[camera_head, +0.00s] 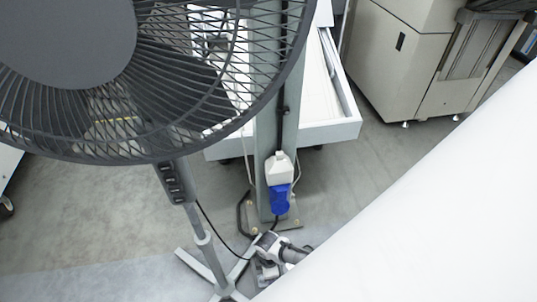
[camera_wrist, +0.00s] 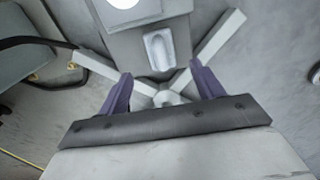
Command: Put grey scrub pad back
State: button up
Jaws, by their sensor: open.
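I cannot make out the grey scrub pad in either view. In the wrist view my gripper (camera_wrist: 160,75) has its two purple fingers apart, with nothing held between them. Beyond the gap between the fingers is the hub of a grey floor stand with splayed legs. In the head view a grey and white jointed part shows low in the middle, cut off by a large white surface; I cannot tell if it is my arm's end.
A large dark fan (camera_head: 150,140) fills the upper left, on a thin stand with splayed feet. A grey post (camera_head: 270,130) carries a blue socket (camera_head: 280,198). Behind it is a white tray-like unit (camera_head: 333,130). A beige machine (camera_head: 385,60) stands at upper right. Bare floor (camera_head: 95,215) lies left.

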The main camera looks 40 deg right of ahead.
notch_tip(320, 180, up, 4)
jog(key=shift+p, duration=0.3)
dwell(0.4)
